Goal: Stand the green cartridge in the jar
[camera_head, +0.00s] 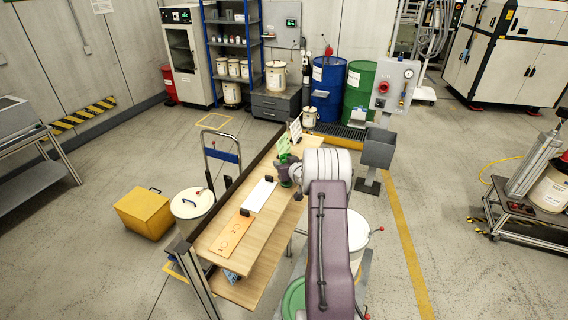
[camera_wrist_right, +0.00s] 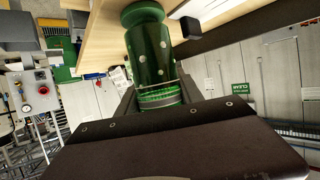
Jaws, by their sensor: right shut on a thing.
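The green cartridge (camera_wrist_right: 150,50) fills the top middle of the right wrist view, with a silver band near the gripper. My right gripper (camera_wrist_right: 158,98) is shut on it, with a dark finger on each side. I cannot make out a jar in either view; my arm covers part of the table. My left gripper is in neither view.
On the wooden table (camera_head: 213,240) lie an orange board (camera_head: 232,236) with circle marks and a white board (camera_head: 261,194). A green sign (camera_head: 283,146) and a white sign (camera_head: 296,130) stand at its far end.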

